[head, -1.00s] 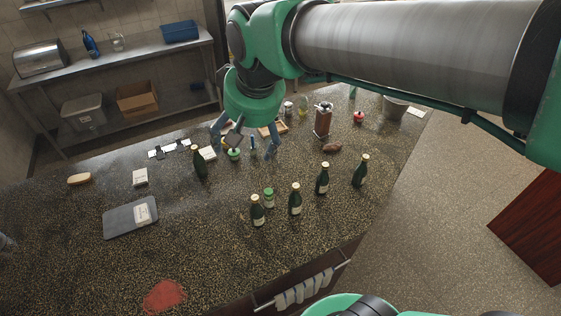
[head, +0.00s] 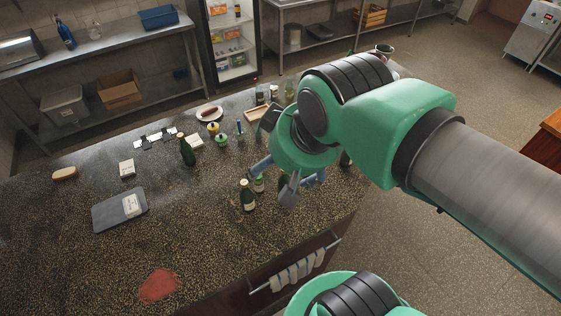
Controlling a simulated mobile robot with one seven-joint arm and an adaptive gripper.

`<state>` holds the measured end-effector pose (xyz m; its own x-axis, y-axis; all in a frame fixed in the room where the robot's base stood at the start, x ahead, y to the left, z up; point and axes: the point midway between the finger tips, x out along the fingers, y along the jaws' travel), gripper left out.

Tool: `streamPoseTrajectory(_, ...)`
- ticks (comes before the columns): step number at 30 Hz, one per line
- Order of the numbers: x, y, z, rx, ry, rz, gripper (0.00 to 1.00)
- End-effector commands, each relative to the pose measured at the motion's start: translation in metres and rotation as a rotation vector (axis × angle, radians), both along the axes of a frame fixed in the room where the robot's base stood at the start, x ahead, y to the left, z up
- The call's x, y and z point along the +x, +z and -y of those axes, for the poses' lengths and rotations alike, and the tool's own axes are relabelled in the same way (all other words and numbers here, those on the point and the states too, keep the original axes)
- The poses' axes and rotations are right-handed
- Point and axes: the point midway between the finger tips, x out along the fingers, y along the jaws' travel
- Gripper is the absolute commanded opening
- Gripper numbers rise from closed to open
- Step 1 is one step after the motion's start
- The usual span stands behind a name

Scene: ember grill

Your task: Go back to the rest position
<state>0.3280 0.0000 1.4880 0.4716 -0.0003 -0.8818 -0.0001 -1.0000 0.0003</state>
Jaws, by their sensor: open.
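My gripper (head: 287,190) is open at the end of my green and grey arm, above the right part of the dark speckled counter (head: 90,250). Its fingers point down toward a dark green bottle (head: 248,196) with a pale label, which stands upright just left of them. A small green-capped jar (head: 258,184) stands behind that bottle. Nothing shows between the fingers. My gripper and arm hide much of the counter's right side, including most of the other bottles there.
Another bottle (head: 187,151) stands mid-counter. A grey board (head: 121,208) with a white block lies at left. A plate (head: 209,113) and jars stand at the back. A towel (head: 297,269) hangs on the front rail. The counter's front left is mostly clear, apart from a red patch (head: 158,286).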

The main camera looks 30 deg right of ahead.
Motion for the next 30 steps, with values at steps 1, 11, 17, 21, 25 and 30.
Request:
streamPoseTrajectory(1,0.0,0.0,0.0,0.0,0.0,0.0,0.86)
streamPoseTrajectory(11,0.0,-0.013,0.0,0.0,0.0,0.0,0.86)
streamPoseTrajectory(17,0.0,-0.042,0.0,0.0,0.0,0.0,0.86)
streamPoseTrajectory(21,0.0,-0.068,0.0,0.0,0.0,0.0,0.86)
streamPoseTrajectory(25,0.0,-0.093,0.0,0.0,0.0,0.0,0.86)
streamPoseTrajectory(30,0.0,-0.124,0.0,0.0,0.0,0.0,0.86)
